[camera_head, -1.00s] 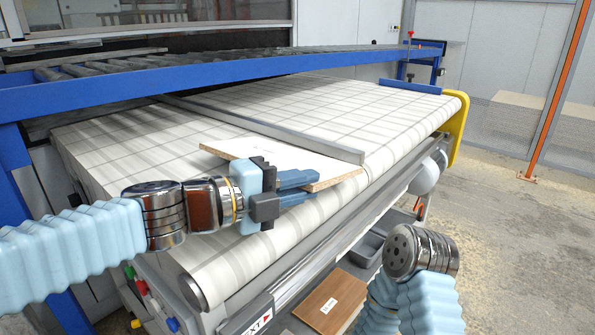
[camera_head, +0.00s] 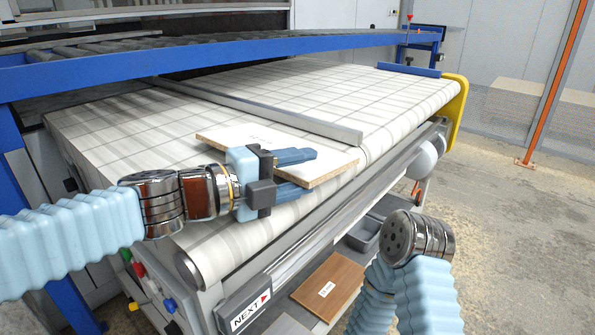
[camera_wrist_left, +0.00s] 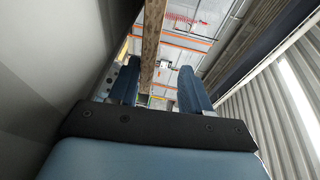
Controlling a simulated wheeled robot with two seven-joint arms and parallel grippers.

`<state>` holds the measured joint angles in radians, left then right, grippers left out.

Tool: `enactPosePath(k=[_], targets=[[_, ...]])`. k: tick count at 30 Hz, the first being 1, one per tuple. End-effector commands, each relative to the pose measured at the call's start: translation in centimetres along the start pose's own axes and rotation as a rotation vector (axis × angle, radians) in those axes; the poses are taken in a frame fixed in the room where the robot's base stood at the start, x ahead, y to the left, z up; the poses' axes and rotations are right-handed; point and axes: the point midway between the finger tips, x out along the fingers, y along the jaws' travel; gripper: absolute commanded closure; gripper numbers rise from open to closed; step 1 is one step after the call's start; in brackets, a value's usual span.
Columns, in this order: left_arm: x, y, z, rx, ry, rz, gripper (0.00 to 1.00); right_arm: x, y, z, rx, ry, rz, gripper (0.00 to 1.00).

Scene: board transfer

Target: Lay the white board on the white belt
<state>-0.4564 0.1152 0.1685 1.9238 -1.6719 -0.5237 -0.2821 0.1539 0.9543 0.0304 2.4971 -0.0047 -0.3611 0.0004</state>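The white board (camera_head: 325,162), with a brown edge, lies flat on the near part of the white belt (camera_head: 120,140). My left gripper (camera_head: 292,173) is at the board's near side. Its fingers are spread, one above the board and one below its near edge. In the left wrist view, the board's brown edge (camera_wrist_left: 152,45) runs between the two separated fingers (camera_wrist_left: 158,88), with a clear gap on the right finger's side. The gripper hides part of the board's near left edge. My right wrist shows at lower right, but its gripper is out of sight.
A grey metal bar (camera_head: 270,115) crosses the belt behind the board. A blue-framed roller conveyor (camera_head: 200,65) runs along the back. A yellow end guard (camera_head: 455,105) is at the belt's right end. A brown labelled panel (camera_head: 335,275) and grey bins (camera_head: 365,238) are below.

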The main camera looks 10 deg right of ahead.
Motion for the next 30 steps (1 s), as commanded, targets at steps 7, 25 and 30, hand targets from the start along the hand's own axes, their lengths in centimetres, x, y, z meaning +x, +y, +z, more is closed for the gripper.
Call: enactPosePath(k=[7, 25, 30], targets=[[0.1, 0.7, 0.0, -0.01, 0.003, 0.011, 0.55, 0.1, 0.0, 0.0, 0.0, 0.0, 0.0, 0.57], [-0.1, 0.1, -0.2, 0.0, 0.008, 0.19, 0.55, -1.6, -0.6, 0.0, 0.0, 0.0, 0.0, 0.57], [-0.2, -0.3, -0.2, 0.003, 0.005, 0.307, 0.55, -1.6, -0.6, 0.0, 0.0, 0.0, 0.0, 0.57]])
